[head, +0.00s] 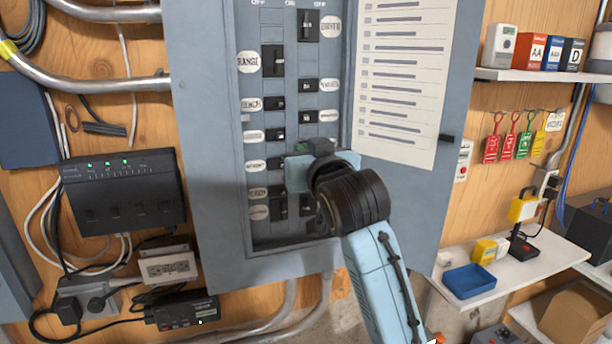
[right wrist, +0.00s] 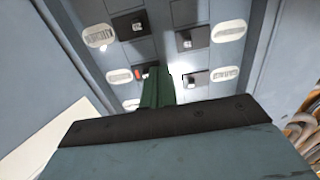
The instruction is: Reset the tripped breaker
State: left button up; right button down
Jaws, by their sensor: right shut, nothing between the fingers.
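The grey breaker panel (head: 208,120) stands open, with two columns of black breakers and oval white labels. In the right wrist view, one breaker (right wrist: 149,71) shows a small red mark beside its light toggle; the breaker across from it (right wrist: 195,79) shows no red. My right gripper (head: 318,148) is in front of the lower part of the panel. Its dark green fingers (right wrist: 157,86) are together and empty, close beside the red-marked breaker; I cannot tell whether they touch it. My gripper and wrist hide several lower right breakers in the head view. My left gripper is out of view.
The panel door (head: 455,60) hangs open at the right with a paper list (head: 402,80). A black box with green lights (head: 122,190) is left of the panel. Shelves at the right hold battery boxes (head: 531,50) and a blue tray (head: 468,281).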

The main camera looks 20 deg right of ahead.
jog(key=shift+d, duration=0.55)
dwell(0.9)
jog(key=shift+a, duration=0.15)
dwell(0.3)
jog(key=s, duration=0.7)
dwell(0.4)
